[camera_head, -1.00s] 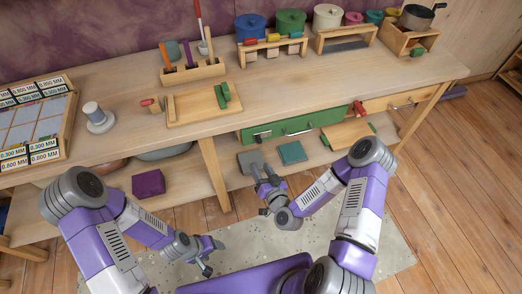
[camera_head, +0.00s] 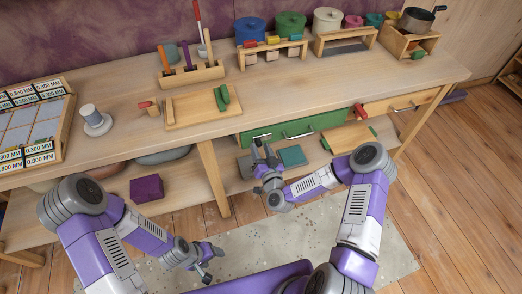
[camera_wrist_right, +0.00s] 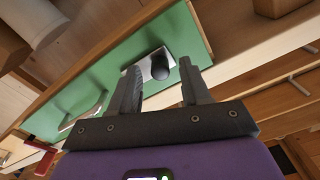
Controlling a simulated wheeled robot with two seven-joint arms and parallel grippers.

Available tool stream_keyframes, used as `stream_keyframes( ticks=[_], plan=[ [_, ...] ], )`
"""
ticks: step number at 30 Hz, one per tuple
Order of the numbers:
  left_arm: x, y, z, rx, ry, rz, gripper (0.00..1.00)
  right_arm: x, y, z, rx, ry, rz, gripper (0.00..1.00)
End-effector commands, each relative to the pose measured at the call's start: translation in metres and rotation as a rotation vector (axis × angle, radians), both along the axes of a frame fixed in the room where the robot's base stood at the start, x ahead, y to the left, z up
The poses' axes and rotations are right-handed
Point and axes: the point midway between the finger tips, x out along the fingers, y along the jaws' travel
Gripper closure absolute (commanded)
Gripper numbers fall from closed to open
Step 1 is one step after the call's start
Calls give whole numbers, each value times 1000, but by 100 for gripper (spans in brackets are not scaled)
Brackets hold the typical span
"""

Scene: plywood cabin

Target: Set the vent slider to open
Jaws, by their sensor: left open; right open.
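A dark rounded knob (camera_wrist_right: 160,64) on a small pale metal plate (camera_wrist_right: 147,68) sits on the green front (camera_head: 300,128) under the workbench; it looks like the slider, but no open or shut marking is legible. In the right wrist view my right gripper (camera_wrist_right: 161,88) is open, with the knob between and just beyond its fingertips; contact cannot be told. In the head view the right gripper (camera_head: 261,150) is just below the green front's left end and partly hides that area. My left gripper (camera_head: 210,262) is open and empty, low in front of the bench.
A bar handle (camera_head: 298,135) is on the green front, with a red handle (camera_head: 361,111) to its right. A teal block (camera_head: 292,155) and a purple box (camera_head: 147,188) lie on the lower shelf. A bench leg (camera_head: 215,178) stands left of the right gripper.

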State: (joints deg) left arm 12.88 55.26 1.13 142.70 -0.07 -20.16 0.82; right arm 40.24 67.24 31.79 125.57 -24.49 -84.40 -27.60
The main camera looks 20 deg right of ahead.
Motion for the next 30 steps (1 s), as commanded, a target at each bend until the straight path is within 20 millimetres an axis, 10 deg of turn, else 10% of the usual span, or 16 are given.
stream_keyframes(
  ticks=[12, 20, 30],
  plan=[
    [0, 0, 0, 0, 0, 0, 36, 0, 0, 0, 0, 0, 0, 100],
    [0, 0, 0, 0, 0, 0, 36, 0, -1, 0, -1, 0, 0, 100],
    [0, 0, -3, 0, 0, 0, 36, 1, -49, 0, -2, -1, -3, 100]
  ],
)
